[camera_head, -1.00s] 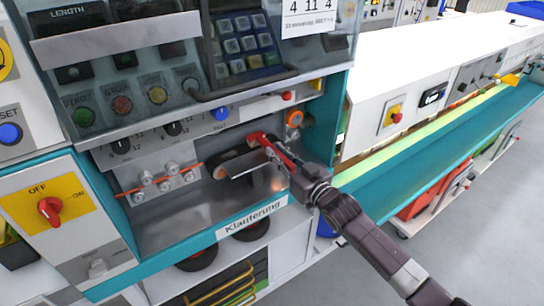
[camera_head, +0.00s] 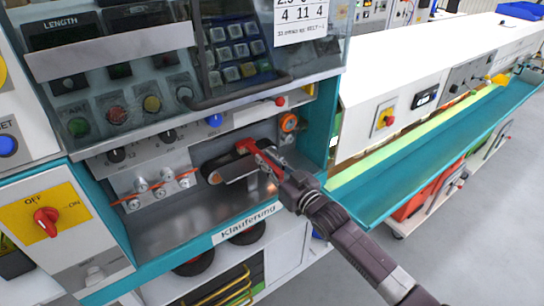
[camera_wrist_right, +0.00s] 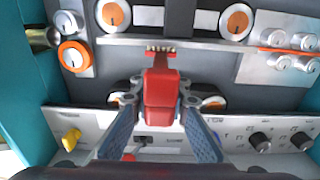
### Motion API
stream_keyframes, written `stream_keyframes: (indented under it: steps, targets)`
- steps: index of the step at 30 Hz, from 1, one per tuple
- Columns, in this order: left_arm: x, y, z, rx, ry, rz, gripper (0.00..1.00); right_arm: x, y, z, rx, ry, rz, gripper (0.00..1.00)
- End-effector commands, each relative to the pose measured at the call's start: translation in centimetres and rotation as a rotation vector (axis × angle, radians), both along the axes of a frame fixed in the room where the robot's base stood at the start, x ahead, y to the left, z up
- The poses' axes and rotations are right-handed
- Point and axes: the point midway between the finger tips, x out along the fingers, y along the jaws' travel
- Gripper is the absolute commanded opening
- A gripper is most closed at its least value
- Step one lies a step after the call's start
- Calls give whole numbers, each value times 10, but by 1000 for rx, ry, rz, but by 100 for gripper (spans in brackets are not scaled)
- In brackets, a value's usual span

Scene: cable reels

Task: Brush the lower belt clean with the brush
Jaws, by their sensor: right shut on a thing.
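The brush (camera_head: 247,147) is red, and my right gripper (camera_head: 272,172) is shut on it. In the right wrist view the brush (camera_wrist_right: 161,90) sits between both fingers of my right gripper (camera_wrist_right: 160,108), its short bristles at the far end, close to a grey metal strip. The belt unit (camera_head: 212,164) has dark belts and an orange-ringed roller; the brush head overlaps its right part in the head view. The lower belt is mostly hidden by the metal strip, so I cannot tell whether the bristles touch it. My left gripper is not in view.
Black dial knobs (camera_head: 168,135) and a blue knob (camera_head: 214,120) line the panel above the belts. Metal rollers guiding an orange cable (camera_head: 141,185) stand to the left. A teal wall (camera_head: 322,122) closes the recess on the right. The metal floor in front is clear.

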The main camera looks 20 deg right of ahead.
Motion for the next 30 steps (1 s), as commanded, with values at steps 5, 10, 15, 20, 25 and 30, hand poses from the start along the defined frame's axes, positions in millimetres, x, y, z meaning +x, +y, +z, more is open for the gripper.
stream_keyframes:
  steps: [5, 10, 15, 20, 25, 30]
  targets:
    - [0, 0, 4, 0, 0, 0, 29, -4, 9, -1, 1, 5, 2, 0]
    - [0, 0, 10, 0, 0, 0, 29, -9, 23, -1, 2, 5, 1, 0]
    - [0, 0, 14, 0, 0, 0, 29, -14, 36, -2, 1, 6, 1, 0]
    - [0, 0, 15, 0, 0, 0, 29, -15, 41, -2, 0, 4, 1, 0]
    - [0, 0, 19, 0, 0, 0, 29, -19, 50, -1, 2, 6, 2, 0]
    - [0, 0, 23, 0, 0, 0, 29, -24, 65, -1, 3, 6, 2, 0]
